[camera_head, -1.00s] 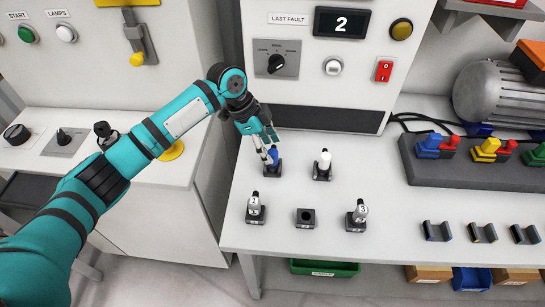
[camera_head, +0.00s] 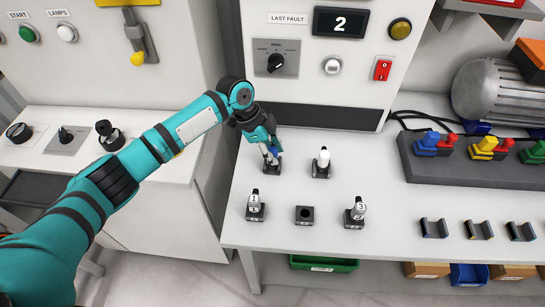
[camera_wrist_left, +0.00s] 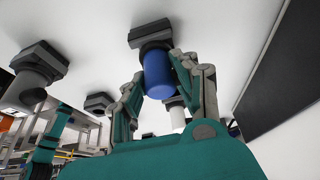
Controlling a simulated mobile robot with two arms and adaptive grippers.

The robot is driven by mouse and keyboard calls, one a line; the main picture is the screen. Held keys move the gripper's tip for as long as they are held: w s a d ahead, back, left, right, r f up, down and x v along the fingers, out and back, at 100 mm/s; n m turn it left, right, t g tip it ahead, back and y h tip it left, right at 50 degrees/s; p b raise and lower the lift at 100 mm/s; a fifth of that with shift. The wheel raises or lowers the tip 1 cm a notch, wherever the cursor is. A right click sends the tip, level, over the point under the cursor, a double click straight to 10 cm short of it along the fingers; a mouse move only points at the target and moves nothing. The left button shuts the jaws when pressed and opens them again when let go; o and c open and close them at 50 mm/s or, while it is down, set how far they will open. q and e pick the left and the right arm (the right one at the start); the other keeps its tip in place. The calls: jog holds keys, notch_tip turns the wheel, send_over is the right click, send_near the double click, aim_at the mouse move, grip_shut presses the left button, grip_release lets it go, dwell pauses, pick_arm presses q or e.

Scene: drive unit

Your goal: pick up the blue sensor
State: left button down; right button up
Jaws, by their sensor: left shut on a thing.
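The blue sensor (camera_wrist_left: 160,75) is a short blue cylinder in the left wrist view, with the fingers of my left gripper (camera_wrist_left: 163,85) on both sides of it. Its dark end is at a dark square holder (camera_wrist_left: 150,32); I cannot tell whether it is still seated there. In the head view my left gripper (camera_head: 271,155) is low over the table at the holder (camera_head: 272,167), shut on the blue sensor, which is mostly hidden by the fingers. My right gripper is not in view.
A white sensor (camera_head: 323,158) stands in a holder just to the right. In front are a sensor marked 1 (camera_head: 254,203), an empty holder (camera_head: 305,215) and a sensor marked 3 (camera_head: 357,210). A grey rack (camera_head: 415,172) with coloured connectors lies right. The panel wall (camera_head: 320,115) rises behind.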

pick_arm(q)
jog(key=shift+r, duration=0.15)
notch_tip(320, 180, up, 8)
jog(key=shift+r+b, duration=0.2)
jog(key=shift+b, duration=1)
jog(key=shift+r, duration=0.7)
jog(key=shift+s+d+p, duration=0.25)
jog(key=shift+s+p, duration=0.05)
jog(key=s+d+p, duration=0.9)
jog(key=s, duration=0.5)
jog(key=shift+s, duration=0.25)
